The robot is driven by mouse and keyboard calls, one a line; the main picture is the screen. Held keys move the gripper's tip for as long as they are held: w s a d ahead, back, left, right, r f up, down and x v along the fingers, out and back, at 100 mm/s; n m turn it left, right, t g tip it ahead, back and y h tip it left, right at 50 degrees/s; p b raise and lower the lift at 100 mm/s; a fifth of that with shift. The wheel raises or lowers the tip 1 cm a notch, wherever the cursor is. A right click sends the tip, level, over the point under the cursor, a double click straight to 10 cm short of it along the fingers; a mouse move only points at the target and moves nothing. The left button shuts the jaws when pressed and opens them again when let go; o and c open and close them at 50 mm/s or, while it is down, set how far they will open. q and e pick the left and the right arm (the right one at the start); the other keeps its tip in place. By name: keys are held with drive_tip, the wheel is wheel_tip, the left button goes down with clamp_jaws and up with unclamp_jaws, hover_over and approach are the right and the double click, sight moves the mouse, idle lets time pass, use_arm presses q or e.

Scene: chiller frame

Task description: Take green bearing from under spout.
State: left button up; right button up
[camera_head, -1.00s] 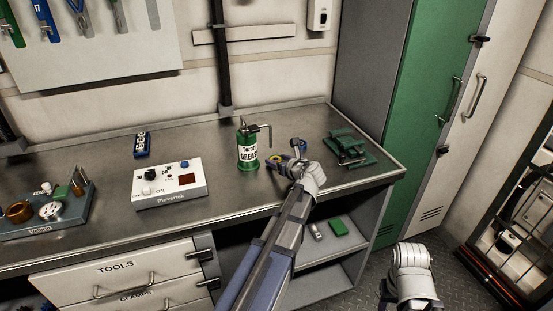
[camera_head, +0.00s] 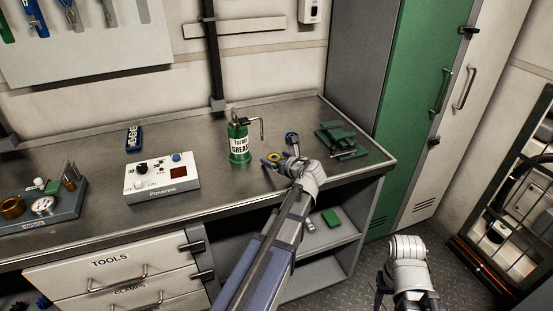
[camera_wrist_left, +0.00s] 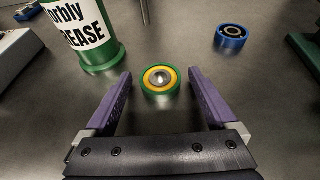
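The green bearing (camera_wrist_left: 161,80), with a yellow ring inside, lies flat on the metal bench. It also shows in the head view (camera_head: 273,155), below the spout (camera_head: 256,121) of the green grease can (camera_head: 240,147). My left gripper (camera_wrist_left: 160,77) is open, with one purple finger on each side of the bearing and gaps on both sides; I cannot tell its exact height above the bench. A blue bearing (camera_wrist_left: 231,37) sits farther back to the right. My right arm (camera_head: 408,265) hangs low at the right; its fingers do not show clearly.
A white control box (camera_head: 162,177) and a fixture tray (camera_head: 45,207) stand to the left. A green vise-like part (camera_head: 341,141) is right of my gripper. A green block (camera_head: 331,218) lies on the shelf below. A green locker (camera_head: 420,100) stands beyond the bench.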

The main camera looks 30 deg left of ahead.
use_arm(q)
drive_tip(key=shift+o, duration=0.3)
drive_tip(key=p+v, duration=0.2)
drive_tip(key=v, duration=0.4)
drive_tip(key=shift+s+d+r+p, duration=0.15)
drive_tip(key=shift+d+p, duration=0.05)
drive_tip(key=shift+p, duration=0.15)
drive_tip(key=shift+s+d+r, duration=0.2)
drive_tip(key=shift+s+d, duration=0.1)
drive_tip(key=shift+d, duration=0.2)
drive_tip(key=shift+f, duration=0.1)
